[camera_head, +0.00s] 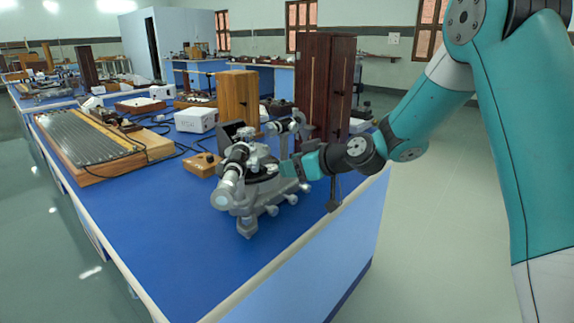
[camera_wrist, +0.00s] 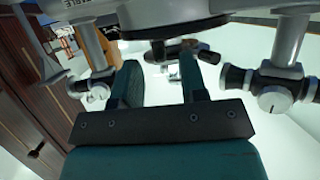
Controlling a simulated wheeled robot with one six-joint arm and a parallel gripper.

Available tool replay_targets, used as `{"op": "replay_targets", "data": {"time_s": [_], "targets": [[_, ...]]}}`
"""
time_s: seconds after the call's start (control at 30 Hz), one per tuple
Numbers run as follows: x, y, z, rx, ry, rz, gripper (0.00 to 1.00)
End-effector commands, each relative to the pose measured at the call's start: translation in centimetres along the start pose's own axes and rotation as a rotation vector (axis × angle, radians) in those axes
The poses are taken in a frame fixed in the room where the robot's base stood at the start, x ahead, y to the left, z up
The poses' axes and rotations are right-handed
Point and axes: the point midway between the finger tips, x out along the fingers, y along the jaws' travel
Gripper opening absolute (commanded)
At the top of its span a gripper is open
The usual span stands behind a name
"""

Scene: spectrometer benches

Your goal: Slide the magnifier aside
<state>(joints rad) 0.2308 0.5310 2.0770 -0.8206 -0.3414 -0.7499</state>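A grey metal spectrometer (camera_head: 262,182) with a telescope tube stands near the right edge of the blue bench. No magnifier can be told for certain. A small dark stand (camera_head: 333,195) at the bench edge has a thin upright and a flat foot, partly behind my arm. My gripper (camera_head: 290,168) reaches in from the right, at the spectrometer's right side. In the wrist view, its two teal fingers (camera_wrist: 160,78) are apart, with nothing clearly held between them. A small metal fitting with black ends (camera_wrist: 182,50) shows beyond the fingertips. Whether the fingers touch the spectrometer is unclear.
A dark wooden cabinet (camera_head: 325,85) stands close behind my gripper. A light wooden box (camera_head: 238,98), a white box (camera_head: 196,120) and a small wooden block (camera_head: 202,164) are further left. A long ribbed board (camera_head: 85,140) lies at the left. The bench's front area is clear.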

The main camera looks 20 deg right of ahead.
Motion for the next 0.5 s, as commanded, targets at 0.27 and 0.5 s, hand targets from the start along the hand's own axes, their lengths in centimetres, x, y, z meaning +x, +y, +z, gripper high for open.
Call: {"op": "replay_targets", "data": {"time_s": [0.27, 0.5], "targets": [[2.0, 0.0, 0.0, 0.001, 0.000, 0.001, 0.40], [2.0, 0.0, 0.0, 0.000, 0.000, 0.001, 0.40]]}}
